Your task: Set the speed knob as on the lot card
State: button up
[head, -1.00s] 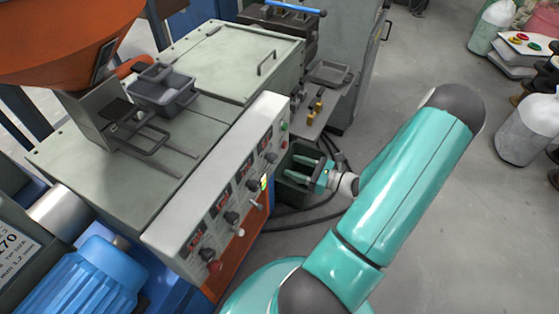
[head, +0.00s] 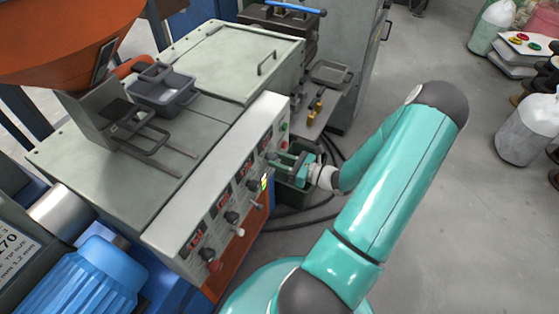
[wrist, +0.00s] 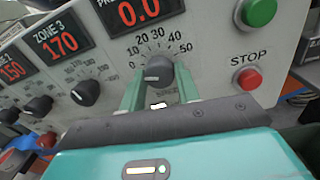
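A dark round knob (wrist: 158,72) with a pale pointer mark stands on the grey panel under a red display reading 0.0 (wrist: 138,10). A scale from 0 to 50 (wrist: 158,42) arcs over it. The label above the display is cut off, so I cannot read its full name. My gripper (wrist: 160,78) has one teal finger on each side of the knob, spread apart. I cannot tell whether the fingers touch it. The head view shows my gripper close against the panel's far end (head: 276,166). A partly cut-off label with 170 and 1.2 mm (head: 14,250) shows at the left edge.
A green button (wrist: 260,12) and a red stop button (wrist: 249,78) sit right of the knob. Other zone knobs (wrist: 86,92) and displays (wrist: 62,42) line the panel on the left. A dark green bin (head: 293,195) and cables lie below my gripper.

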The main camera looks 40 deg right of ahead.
jog(key=shift+m, duration=0.3)
jog(key=m, duration=0.3)
jog(key=shift+m, duration=0.3)
jog(key=m, duration=0.9)
jog(key=shift+t+h, duration=0.3)
jog(key=m, duration=0.5)
jog(key=shift+s, duration=0.1)
jog(key=o, duration=1)
